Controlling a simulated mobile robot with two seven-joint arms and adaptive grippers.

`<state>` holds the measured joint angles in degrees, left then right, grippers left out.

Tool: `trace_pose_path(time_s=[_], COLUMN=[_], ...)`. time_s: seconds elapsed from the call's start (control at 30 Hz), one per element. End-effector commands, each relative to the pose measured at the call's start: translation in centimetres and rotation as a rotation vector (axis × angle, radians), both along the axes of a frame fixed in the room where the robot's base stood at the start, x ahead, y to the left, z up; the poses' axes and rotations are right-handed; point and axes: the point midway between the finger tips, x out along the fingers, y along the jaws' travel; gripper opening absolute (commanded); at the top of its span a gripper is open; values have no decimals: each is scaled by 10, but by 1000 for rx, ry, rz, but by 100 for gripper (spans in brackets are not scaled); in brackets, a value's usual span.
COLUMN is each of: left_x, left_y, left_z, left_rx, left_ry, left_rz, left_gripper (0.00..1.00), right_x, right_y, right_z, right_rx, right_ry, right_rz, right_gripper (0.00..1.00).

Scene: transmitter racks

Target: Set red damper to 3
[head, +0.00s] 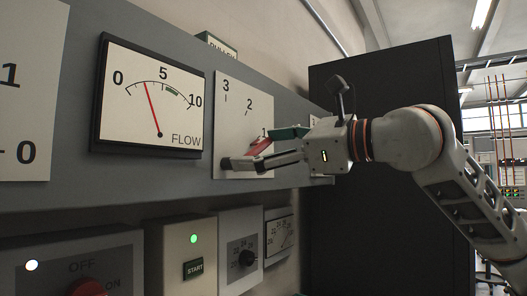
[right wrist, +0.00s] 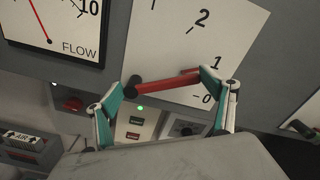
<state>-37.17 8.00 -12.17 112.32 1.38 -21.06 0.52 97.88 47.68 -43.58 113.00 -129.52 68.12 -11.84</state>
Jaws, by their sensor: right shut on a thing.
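The red damper lever (right wrist: 168,83) runs from a dark round hub on a white scale plate (right wrist: 158,35) marked 0, 1, 2 and 3. It points at about the 1 mark. In the head view the red lever (head: 262,146) is partly covered by my right gripper (head: 276,146), which comes in from the right. In the right wrist view my right gripper (right wrist: 168,80) has its teal fingers at either end of the lever's visible length and is shut on it. The 0 mark is hidden in the head view. My left gripper is not in view.
A FLOW gauge (head: 150,100) left of the scale has its red needle a little below 5. Below the grey panel are a START button box (head: 193,268) with a lit green lamp, a knob (head: 246,258) and a small meter. A dark cabinet (head: 385,200) stands behind my right arm.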

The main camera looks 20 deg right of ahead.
Motion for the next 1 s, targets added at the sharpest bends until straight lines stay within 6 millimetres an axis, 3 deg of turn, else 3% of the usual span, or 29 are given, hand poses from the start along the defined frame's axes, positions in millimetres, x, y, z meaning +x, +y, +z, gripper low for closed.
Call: trace_pose_path(time_s=[0.4, 1.0], left_x=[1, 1], left_y=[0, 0], left_z=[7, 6], left_rx=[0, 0], left_ry=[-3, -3], left_rz=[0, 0], left_gripper=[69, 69], right_x=[-9, -24], right_y=[11, 31], right_z=[14, 19], right_rx=[-311, -718], right_ry=[-246, -563], right_rz=[-1, 0], right_gripper=[44, 44])
